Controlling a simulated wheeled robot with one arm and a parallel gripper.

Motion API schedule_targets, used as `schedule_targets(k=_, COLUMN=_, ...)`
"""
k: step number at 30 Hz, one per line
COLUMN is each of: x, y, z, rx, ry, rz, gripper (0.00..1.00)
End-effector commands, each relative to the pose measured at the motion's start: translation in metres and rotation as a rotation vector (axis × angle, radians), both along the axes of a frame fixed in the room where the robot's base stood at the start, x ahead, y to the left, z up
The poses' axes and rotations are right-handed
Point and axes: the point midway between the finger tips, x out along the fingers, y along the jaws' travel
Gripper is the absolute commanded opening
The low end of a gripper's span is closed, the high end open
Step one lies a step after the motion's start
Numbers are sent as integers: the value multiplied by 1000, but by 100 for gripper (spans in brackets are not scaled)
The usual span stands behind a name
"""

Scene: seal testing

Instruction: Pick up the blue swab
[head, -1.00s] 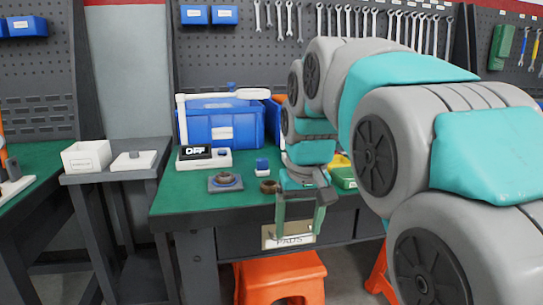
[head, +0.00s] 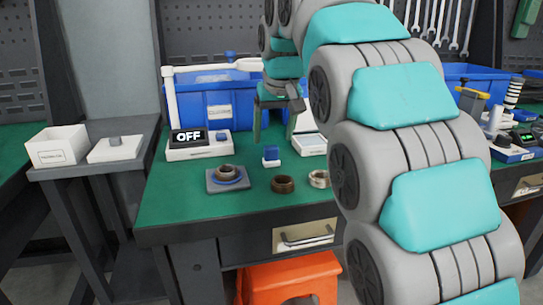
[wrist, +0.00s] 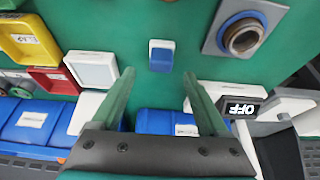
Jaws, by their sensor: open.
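The blue swab (head: 271,155) appears as a small blue block with a white lower part, standing on the green table top. It also shows in the wrist view (wrist: 162,57), just beyond the fingertips and roughly between their lines. My gripper (head: 273,137) points down with two green fingers, above and apparently behind the swab in the head view. In the wrist view my gripper (wrist: 158,75) is open, with nothing between its fingers. I see no contact with the swab.
A device reading OFF (head: 190,136) stands left of the swab, before a blue bin (head: 232,111). A grey plate with a blue-edged ring (head: 227,181), a brown ring (head: 283,184) and a pale ring (head: 318,179) lie nearby. A white-framed tray (head: 309,144) stands to the right.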

Motion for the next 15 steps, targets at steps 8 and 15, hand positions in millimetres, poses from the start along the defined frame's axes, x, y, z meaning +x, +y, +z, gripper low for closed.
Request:
schedule_targets(k=8, x=7, y=3, z=-20, rx=-1, ry=3, rz=0, gripper=78)
schedule_targets(k=15, x=17, y=7, z=-47, rx=-1, ry=2, rz=0, gripper=78)
